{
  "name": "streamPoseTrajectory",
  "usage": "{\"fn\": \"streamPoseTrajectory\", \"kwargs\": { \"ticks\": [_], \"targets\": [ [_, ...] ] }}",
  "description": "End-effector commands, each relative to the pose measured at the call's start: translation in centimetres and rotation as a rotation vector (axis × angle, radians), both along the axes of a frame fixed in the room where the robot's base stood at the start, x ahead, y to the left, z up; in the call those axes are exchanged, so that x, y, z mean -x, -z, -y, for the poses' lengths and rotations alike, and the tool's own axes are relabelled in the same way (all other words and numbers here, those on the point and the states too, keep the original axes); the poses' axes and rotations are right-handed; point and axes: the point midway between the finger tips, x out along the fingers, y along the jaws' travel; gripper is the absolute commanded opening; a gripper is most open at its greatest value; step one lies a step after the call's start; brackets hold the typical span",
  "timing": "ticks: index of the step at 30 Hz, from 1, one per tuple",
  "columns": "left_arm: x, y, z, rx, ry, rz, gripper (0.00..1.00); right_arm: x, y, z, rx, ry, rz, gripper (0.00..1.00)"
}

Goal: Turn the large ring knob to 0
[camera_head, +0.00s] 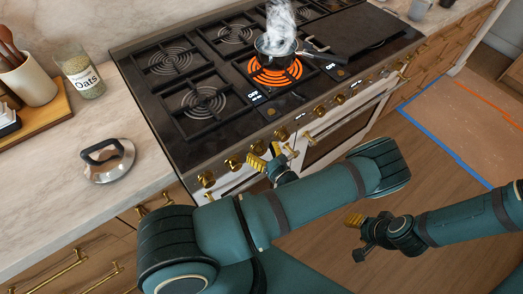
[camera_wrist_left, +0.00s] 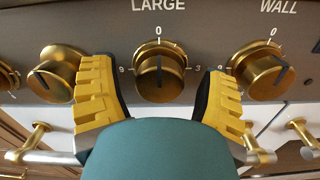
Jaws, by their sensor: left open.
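The knob under the label LARGE (camera_wrist_left: 160,74) is brass and round, in the middle of the left wrist view. Its dark mark stands vertical, in line with the 0 above it; I cannot tell which end is the pointer. My left gripper (camera_wrist_left: 158,97) is open, with its yellow fingers on either side of the knob and gaps between. In the head view my left gripper (camera_head: 266,157) is at the stove's front panel, hiding part of the knob row. My right gripper (camera_head: 355,236) is over the floor, its fingers apart and empty.
A neighbouring knob (camera_wrist_left: 55,72) is close to the left finger, and the WALL knob (camera_wrist_left: 265,70) is close to the right one. On the stove (camera_head: 185,140), a steaming pot (camera_head: 274,47) sits by a glowing orange ring (camera_head: 276,74). Oven handles run below the knobs.

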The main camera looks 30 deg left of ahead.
Motion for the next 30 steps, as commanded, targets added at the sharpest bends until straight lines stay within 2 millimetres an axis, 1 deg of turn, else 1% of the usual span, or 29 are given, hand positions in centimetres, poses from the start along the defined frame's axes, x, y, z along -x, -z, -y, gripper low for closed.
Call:
{"fn": "streamPoseTrajectory", "kwargs": {
  "ticks": [5, 8, 11, 18, 21, 25, 30],
  "targets": [
    [0.1, 0.0, 0.3, 0.001, 0.001, 0.000, 0.75, 0.0, 0.0, 0.0, 0.000, 0.000, 0.000, 0.47],
    [0.5, 0.1, 1.3, 0.001, 0.002, -0.001, 0.75, 0.0, 0.0, 0.0, 0.000, 0.000, 0.000, 0.47],
    [1.1, 0.1, 2.8, 0.003, 0.002, -0.001, 0.75, 0.0, 0.0, 0.0, 0.000, 0.000, 0.000, 0.47],
    [3.0, 0.0, 7.4, 0.003, 0.003, 0.000, 0.75, 0.0, 0.0, 0.0, 0.000, 0.000, 0.000, 0.47],
    [3.6, 0.0, 8.9, 0.002, 0.002, 0.000, 0.75, 0.0, 0.0, 0.0, 0.000, 0.000, 0.000, 0.47],
    [4.2, 0.0, 10.3, 0.001, 0.001, 0.001, 0.75, 0.0, 0.0, 0.0, 0.000, 0.000, 0.000, 0.47],
    [4.6, 0.0, 11.1, 0.000, 0.000, 0.000, 0.75, 0.0, 0.0, 0.0, 0.000, 0.000, 0.000, 0.47]
  ]
}}
